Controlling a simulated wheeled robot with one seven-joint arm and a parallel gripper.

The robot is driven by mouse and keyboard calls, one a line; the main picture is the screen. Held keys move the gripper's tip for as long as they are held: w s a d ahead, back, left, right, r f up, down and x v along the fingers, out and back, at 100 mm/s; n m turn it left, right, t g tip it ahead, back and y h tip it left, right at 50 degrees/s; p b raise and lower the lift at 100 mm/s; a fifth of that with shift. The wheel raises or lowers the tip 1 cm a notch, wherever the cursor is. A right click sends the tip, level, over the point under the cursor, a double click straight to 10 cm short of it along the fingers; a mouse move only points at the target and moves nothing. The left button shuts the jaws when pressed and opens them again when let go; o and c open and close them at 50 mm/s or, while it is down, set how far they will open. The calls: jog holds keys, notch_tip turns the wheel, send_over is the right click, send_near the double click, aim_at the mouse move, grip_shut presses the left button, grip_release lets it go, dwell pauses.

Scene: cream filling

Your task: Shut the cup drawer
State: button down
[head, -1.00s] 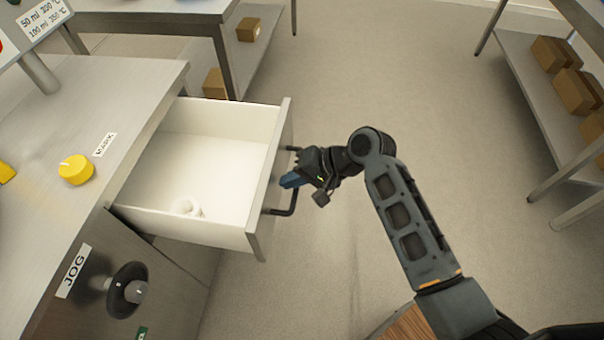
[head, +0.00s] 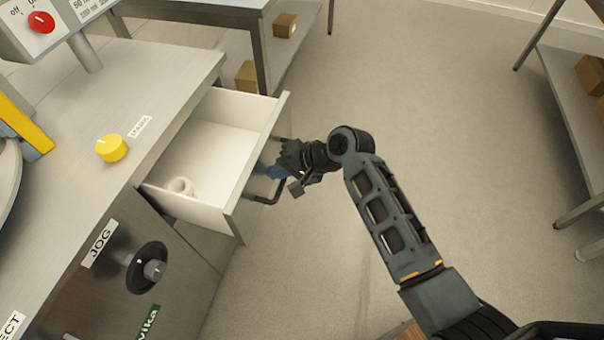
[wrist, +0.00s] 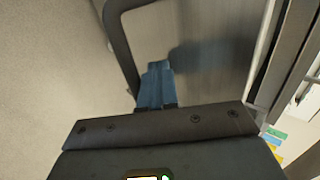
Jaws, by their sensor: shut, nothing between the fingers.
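The cup drawer (head: 205,212) is partly open, pulled out of the metal cabinet, with white inner walls and a grey front. My gripper (head: 274,171) is at the drawer front, beside the handle. In the wrist view its blue fingers (wrist: 157,82) are together with nothing between them, close to the drawer face. Whether the tips touch the face I cannot tell.
The counter (head: 150,90) above the drawer carries a yellow knob (head: 112,148). A black jog knob (head: 147,268) sticks out of the cabinet below. A shelf table (head: 570,110) with boxes stands at the right. The floor (head: 440,130) between is clear.

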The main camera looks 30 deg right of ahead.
jog(key=w+a+b, duration=0.3)
jog(key=w+a, duration=0.9)
jog(key=shift+w+a+f, duration=0.1)
jog(key=shift+w+a, duration=0.3)
jog(key=shift+w+a+r, duration=0.25)
jog(key=shift+a, duration=0.05)
